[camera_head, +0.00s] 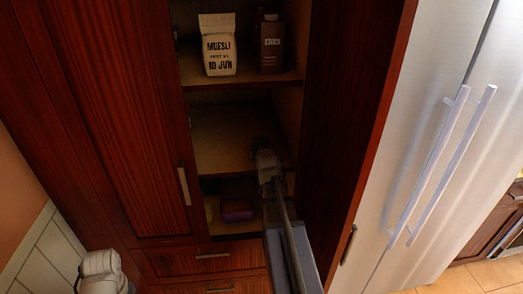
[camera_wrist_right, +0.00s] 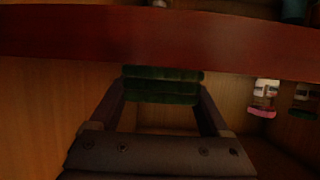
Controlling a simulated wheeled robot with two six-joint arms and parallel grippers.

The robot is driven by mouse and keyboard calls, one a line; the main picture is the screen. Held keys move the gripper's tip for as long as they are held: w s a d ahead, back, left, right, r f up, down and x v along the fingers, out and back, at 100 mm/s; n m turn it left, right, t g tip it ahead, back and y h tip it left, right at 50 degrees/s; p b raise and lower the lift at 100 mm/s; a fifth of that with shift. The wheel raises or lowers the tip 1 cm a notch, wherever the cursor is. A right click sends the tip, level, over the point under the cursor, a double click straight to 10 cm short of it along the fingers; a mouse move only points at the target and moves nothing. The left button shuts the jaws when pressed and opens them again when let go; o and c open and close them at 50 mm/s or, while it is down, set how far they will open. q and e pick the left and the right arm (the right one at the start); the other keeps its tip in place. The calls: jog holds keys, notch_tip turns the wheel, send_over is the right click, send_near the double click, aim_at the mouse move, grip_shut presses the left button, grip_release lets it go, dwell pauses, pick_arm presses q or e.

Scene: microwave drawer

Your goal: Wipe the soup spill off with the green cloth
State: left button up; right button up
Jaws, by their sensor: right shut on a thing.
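The green cloth (camera_wrist_right: 162,85) is a folded dark green stack in the right wrist view. My right gripper (camera_wrist_right: 162,100) is shut on it, with one finger at each side. In the head view my right arm reaches into the open cupboard, and my right gripper (camera_head: 263,145) is a dark shape by the middle shelf. I cannot make out the cloth there. No soup spill can be made out in either view. Part of my left arm shows at the lower left of the head view; its gripper is not visible.
The upper shelf holds a muesli bag (camera_head: 219,45) and a brown carton (camera_head: 271,45). The middle shelf (camera_head: 222,135) is bare at left. A dark purple box (camera_head: 237,208) stands below. A red-brown shelf edge (camera_wrist_right: 150,40) crosses above the cloth. The fridge (camera_head: 440,130) stands right.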

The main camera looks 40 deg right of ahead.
jog(key=shift+a+f, duration=0.1)
jog(key=shift+w+a, duration=0.25)
jog(key=shift+a, duration=0.25)
jog(key=shift+w+a, duration=0.4)
jog(key=shift+a, duration=0.2)
jog(key=shift+w+a, duration=0.4)
jog(key=shift+a, duration=0.2)
notch_tip(320, 180, up, 6)
jog(key=p, duration=0.6)
jog(key=shift+d, duration=0.1)
notch_tip(320, 180, up, 3)
jog(key=p, duration=0.3)
